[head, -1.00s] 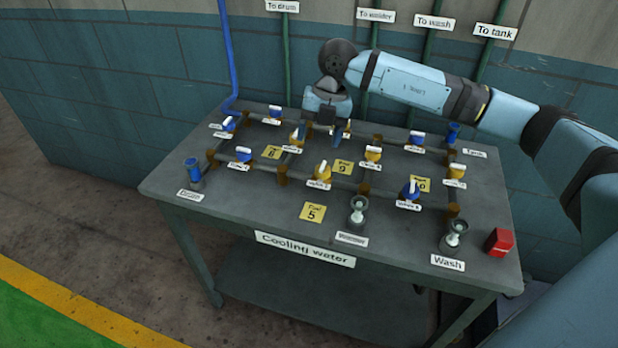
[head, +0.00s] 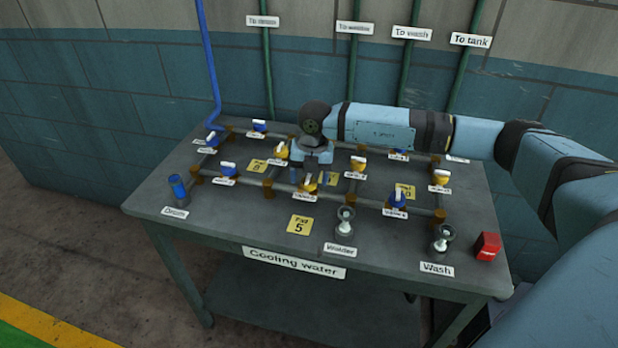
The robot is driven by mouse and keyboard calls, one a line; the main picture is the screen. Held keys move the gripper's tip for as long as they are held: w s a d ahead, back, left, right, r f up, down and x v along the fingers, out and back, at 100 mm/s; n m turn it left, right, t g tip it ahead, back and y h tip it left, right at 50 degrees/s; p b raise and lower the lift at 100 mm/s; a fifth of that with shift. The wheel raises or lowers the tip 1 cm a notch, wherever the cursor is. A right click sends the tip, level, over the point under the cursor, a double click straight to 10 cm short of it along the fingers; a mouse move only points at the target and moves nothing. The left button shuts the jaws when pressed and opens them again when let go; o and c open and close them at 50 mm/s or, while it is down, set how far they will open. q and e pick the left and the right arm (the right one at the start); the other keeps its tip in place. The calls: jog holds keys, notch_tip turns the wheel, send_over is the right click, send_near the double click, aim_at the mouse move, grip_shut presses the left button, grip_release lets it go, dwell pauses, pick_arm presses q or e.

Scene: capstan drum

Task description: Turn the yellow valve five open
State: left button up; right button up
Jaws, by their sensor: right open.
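Several yellow valves sit on the pipe grid on the table; their small number labels are too blurred to read for certain. The front-middle yellow valve (head: 308,186) has a white-marked handle and stands just behind the yellow "Pad 5" plate (head: 300,225). My right gripper (head: 312,177) points down, open, with its fingers close over and about this valve. Whether they touch its handle I cannot tell. Other yellow valves stand at back left (head: 281,152), at the middle (head: 358,164) and at the right (head: 440,178). My left gripper is not in view.
Blue valves (head: 228,170) and (head: 397,198) share the pipe grid. A blue-topped drain fitting (head: 179,190), grey outlets (head: 345,222) and a red box (head: 487,246) stand along the table's front (head: 230,225). My right arm covers part of the back right.

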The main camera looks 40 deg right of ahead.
jog(key=shift+f, duration=0.45)
jog(key=shift+c, duration=0.3)
jog(key=c, duration=0.9)
jog(key=shift+o, duration=0.2)
